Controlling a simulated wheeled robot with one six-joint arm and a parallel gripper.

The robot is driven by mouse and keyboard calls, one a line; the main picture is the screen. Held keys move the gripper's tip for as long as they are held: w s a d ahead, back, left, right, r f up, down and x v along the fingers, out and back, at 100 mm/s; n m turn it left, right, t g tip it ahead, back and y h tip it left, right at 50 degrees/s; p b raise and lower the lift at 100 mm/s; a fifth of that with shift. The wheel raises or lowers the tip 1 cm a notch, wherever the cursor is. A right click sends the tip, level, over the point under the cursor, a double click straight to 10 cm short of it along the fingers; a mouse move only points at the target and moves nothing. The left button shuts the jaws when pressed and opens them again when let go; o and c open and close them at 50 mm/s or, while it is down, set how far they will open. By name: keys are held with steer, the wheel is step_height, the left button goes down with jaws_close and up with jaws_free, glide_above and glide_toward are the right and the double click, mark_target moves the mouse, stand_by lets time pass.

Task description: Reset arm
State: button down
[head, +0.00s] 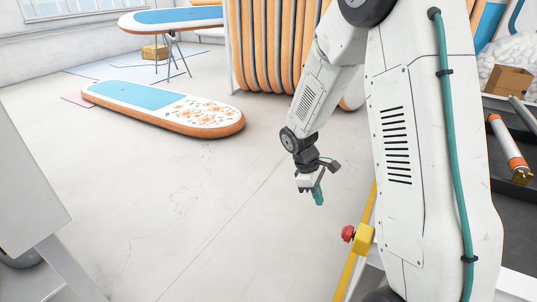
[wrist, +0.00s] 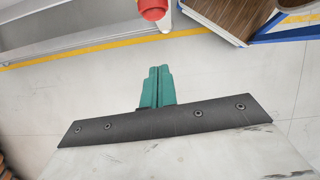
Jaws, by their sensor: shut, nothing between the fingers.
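My gripper (head: 318,196) hangs at the end of my white arm, over bare floor near the middle of the head view. Its green fingers point down and are closed together with nothing between them. In the wrist view my gripper (wrist: 158,72) shows as two green fingers side by side, shut and empty, above pale floor. My arm's upper links fill the right half of the head view and hide what is behind them.
A floral inflatable board (head: 165,108) lies on the floor at left, another (head: 175,17) on a stand behind. Rolled orange boards (head: 268,45) stand at the back. A red knob (head: 348,233) on a yellow post is right of my gripper. The floor (head: 190,200) is clear.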

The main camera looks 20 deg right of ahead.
steer(key=s+a+r+m+t+y, duration=0.1)
steer(key=s+a+r+m, duration=0.3)
steer(key=s+r, duration=0.7)
steer(key=s+a+r+m+t+y, duration=0.1)
steer(key=s+a+r+m+t, duration=0.2)
steer(key=s+a+r, duration=0.4)
steer(key=shift+s+a+r+m+y, duration=0.2)
steer(key=shift+s+r+m+y, duration=0.3)
steer(key=shift+s+r, duration=2.35)
steer(key=shift+w+d+r, duration=0.1)
steer(key=shift+w+r, duration=0.4)
